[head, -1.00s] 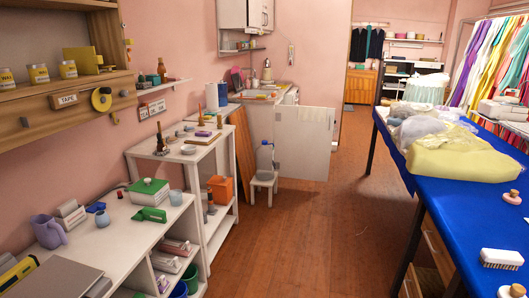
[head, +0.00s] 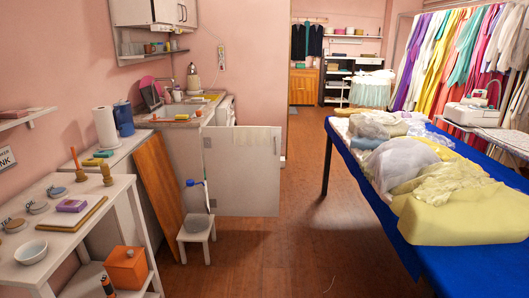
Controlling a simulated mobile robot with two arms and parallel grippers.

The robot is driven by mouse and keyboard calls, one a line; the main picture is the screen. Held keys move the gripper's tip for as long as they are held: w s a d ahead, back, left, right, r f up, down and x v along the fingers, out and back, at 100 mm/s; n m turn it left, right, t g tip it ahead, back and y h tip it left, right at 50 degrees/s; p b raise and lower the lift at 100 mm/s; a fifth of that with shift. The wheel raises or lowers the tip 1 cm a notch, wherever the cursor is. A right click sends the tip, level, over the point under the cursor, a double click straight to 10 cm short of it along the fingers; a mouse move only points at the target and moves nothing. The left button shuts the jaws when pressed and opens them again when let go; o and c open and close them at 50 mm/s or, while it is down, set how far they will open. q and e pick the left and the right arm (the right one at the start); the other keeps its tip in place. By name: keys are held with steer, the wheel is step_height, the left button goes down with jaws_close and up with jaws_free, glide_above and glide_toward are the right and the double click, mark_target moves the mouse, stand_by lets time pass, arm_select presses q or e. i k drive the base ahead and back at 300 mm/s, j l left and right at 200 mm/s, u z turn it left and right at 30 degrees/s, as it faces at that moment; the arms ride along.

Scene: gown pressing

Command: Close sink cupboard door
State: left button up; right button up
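The sink cupboard door (head: 243,172) is a pale panel standing wide open. It juts out to the right from the sink unit (head: 188,112) into the walkway, with a small whitish sheet on its upper left part. Its lower left part is partly hidden by a jug (head: 195,198) with a blue top on a small white stool (head: 196,232). The inside of the cupboard is not visible from here. Neither of my grippers shows in the head view.
A brown board (head: 160,187) leans beside the stool. White shelves (head: 58,238) line the left. A blue-covered table (head: 468,262) with a yellow bundle (head: 450,212) bounds the right. The wooden floor (head: 290,235) between them is clear up to the door.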

mark_target(242, 163)
steer(key=i+l+u, duration=0.15)
steer(key=i+l, duration=0.15)
steer(key=i, duration=0.35)
steer(key=i+l+u, duration=0.15)
steer(key=i+l, duration=0.2)
steer(key=i, duration=0.25)
steer(key=i+l+u, duration=0.15)
steer(key=i+l, duration=0.3)
steer(key=i, duration=0.15)
steer(key=i+l, duration=0.1)
steer(key=i, duration=0.25)
steer(key=i+l, duration=0.1)
steer(key=i, duration=0.2)
steer(key=j+u, duration=0.05)
